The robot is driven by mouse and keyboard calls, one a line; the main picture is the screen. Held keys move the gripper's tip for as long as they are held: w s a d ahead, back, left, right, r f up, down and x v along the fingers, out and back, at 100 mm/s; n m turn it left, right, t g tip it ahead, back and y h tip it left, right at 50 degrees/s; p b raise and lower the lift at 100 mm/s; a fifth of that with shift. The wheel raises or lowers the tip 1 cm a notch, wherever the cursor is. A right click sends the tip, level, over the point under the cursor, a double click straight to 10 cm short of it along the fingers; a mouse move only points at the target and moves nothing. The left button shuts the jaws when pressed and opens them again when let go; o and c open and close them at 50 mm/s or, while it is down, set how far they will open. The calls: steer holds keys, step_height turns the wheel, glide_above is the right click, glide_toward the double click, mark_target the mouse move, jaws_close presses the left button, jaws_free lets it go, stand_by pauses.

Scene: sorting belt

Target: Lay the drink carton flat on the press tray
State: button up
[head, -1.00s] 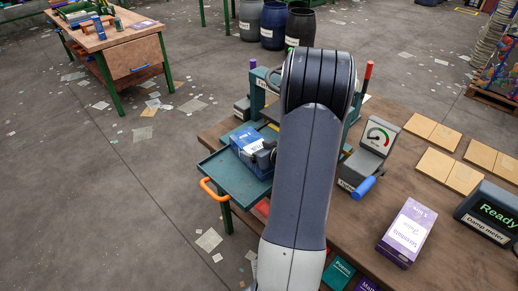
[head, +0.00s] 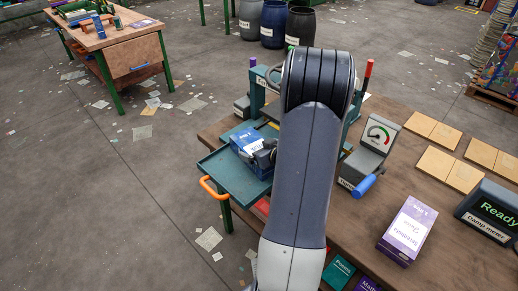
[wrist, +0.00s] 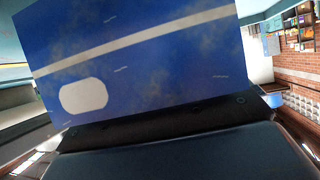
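The drink carton (head: 246,139) is a blue box with a white label, at the teal press tray (head: 222,178). In the head view it looks low over or on the tray; I cannot tell if it touches. My gripper (head: 264,156) is at the carton's right side, partly hidden by my arm. In the wrist view the blue carton face (wrist: 140,60), with a white stripe and oval, fills the upper middle, close against my dark gripper, which appears shut on it. The tray has an orange handle (head: 213,188) at its front left.
The press frame (head: 258,92) stands behind the tray, partly hidden by my arm. A gauge box with a blue handle (head: 377,140), a purple-and-white carton (head: 407,231) and a damp meter (head: 490,210) stand on the bench at right. Floor left of the tray is open.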

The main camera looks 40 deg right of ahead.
steer(key=shift+o, duration=0.4)
steer(key=shift+s+r, duration=0.25)
steer(key=shift+s, duration=0.25)
steer(key=v, duration=0.9)
steer(key=shift+s+p, duration=0.3)
steer(key=shift+p, duration=0.05)
steer(key=shift+r, duration=0.1)
steer(key=x, duration=1)
steer(key=shift+w+a+b, duration=0.1)
steer(key=shift+w+b, duration=0.05)
steer(key=shift+b, duration=0.2)
steer(key=shift+w, duration=0.3)
steer(key=shift+s+r, duration=0.1)
steer(key=shift+r, duration=0.1)
